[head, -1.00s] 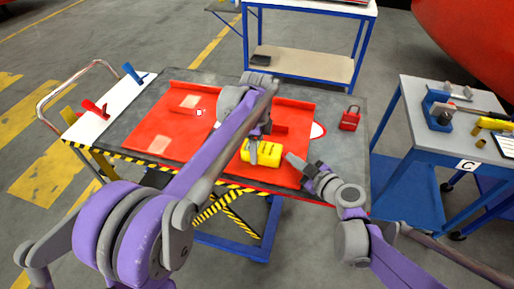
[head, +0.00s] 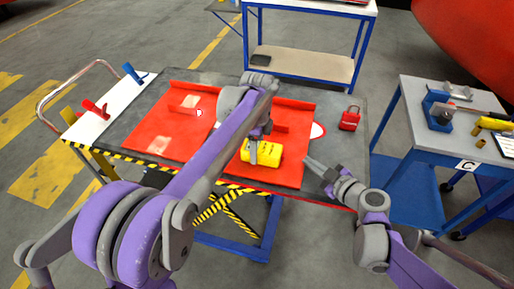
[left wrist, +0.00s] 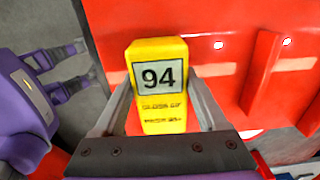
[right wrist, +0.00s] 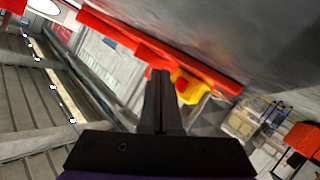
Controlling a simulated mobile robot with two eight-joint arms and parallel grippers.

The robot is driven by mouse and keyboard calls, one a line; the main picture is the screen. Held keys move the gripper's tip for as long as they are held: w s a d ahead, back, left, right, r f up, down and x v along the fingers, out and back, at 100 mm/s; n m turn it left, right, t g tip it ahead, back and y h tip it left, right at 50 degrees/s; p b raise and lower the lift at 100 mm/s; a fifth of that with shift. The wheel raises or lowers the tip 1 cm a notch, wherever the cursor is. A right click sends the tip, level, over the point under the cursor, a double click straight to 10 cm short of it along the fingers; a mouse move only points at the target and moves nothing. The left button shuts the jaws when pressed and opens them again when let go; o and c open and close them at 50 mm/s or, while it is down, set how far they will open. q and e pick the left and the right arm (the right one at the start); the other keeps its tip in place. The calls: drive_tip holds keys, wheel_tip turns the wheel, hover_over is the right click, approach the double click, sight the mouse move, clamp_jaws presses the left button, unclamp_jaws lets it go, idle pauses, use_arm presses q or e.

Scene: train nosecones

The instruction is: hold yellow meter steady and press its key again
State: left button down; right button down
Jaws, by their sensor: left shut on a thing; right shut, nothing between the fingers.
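The yellow meter (head: 266,153) lies on the red panel near the front edge of the table. In the left wrist view the meter (left wrist: 160,103) shows a display reading 94, with dark print below it. My left gripper (head: 253,155) is shut on the meter, one finger on each side of it. My right gripper (head: 309,161) is shut and empty, to the right of the meter and apart from it. In the right wrist view the closed fingers (right wrist: 161,75) point past the meter (right wrist: 188,86). The meter's key cannot be made out.
The red panel (head: 150,132) has raised red rims and lies on the dark table top (head: 345,150). A red padlock (head: 350,119) sits at the right. A side cart (head: 420,90) holding tools stands further right.

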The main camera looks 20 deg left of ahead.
drive_tip(key=shift+d, duration=1)
use_arm(q)
unclamp_jaws()
drive_tip(key=shift+r, duration=0.1)
wheel_tip(320, 180, up, 12)
